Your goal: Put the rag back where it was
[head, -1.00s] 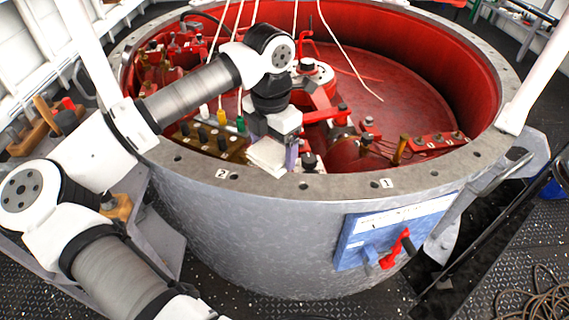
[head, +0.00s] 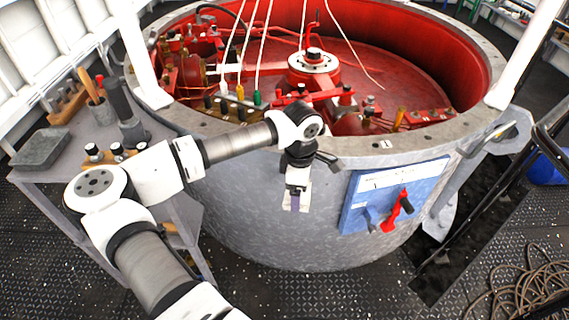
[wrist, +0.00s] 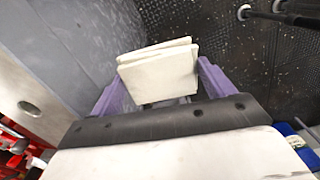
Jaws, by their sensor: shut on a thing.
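The rag (wrist: 158,70) is a folded off-white cloth, seen in the wrist view between my gripper's two purple fingers. My gripper (wrist: 158,88) is shut on it. In the head view my gripper (head: 295,203) points down in front of the outer wall of the large grey drum (head: 250,225), below its rim. In the wrist view the drum wall fills the left, and the dark deck lies beyond the rag.
A grey side table (head: 95,135) at left holds a tray (head: 41,148), tools and small knobs. A blue panel (head: 350,215) with a red lever (head: 398,212) is on the drum wall, right of my gripper. A coiled cable (head: 525,285) lies on the deck.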

